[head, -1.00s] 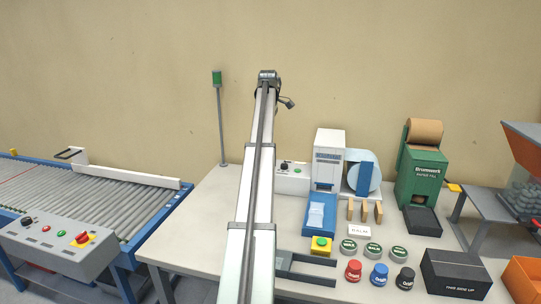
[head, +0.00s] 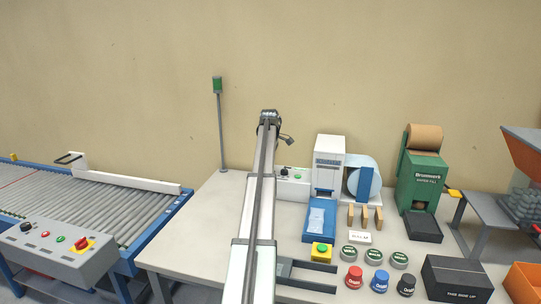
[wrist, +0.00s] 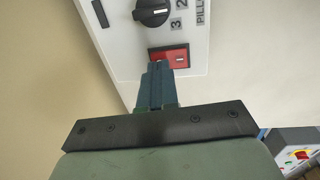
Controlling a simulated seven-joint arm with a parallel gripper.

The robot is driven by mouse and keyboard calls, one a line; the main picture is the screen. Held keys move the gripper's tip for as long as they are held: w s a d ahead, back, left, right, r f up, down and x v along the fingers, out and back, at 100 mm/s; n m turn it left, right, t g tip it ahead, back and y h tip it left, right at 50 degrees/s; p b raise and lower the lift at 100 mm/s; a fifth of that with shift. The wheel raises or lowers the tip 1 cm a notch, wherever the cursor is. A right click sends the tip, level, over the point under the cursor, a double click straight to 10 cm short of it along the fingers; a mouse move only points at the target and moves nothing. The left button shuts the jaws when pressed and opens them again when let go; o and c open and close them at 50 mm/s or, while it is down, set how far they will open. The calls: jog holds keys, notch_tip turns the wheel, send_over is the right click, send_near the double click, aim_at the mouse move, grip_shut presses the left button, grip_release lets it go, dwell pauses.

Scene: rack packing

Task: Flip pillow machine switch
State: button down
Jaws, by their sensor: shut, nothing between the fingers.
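In the wrist view, a red rocker switch (wrist: 168,56) in a black frame sits on a white panel (wrist: 122,60), beside printed letters starting "PILL". A pale mark shows on its right part. My gripper (wrist: 160,70) is shut and empty, its blue-grey fingertips at the lower edge of the switch. I cannot tell whether they touch it. In the head view, a white control box (head: 300,188) stands behind my arm, left of the white pillow machine (head: 329,155) with its film roll. My arm hides part of the box, and the red switch and my fingertips do not show there.
A black rotary knob (wrist: 153,10) is just above the switch. In the head view, a green signal post (head: 219,120) stands left of my arm.

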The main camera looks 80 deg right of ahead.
jog(key=shift+d+f, duration=0.1)
jog(key=shift+f, duration=0.55)
jog(key=shift+f, duration=0.2)
jog(key=shift+a, duration=0.2)
jog(key=shift+a+r, duration=0.15)
jog(key=shift+a, duration=0.4)
notch_tip(320, 180, up, 14)
jog(key=a, duration=0.1)
jog(key=shift+a, duration=0.35)
dwell(0.8)
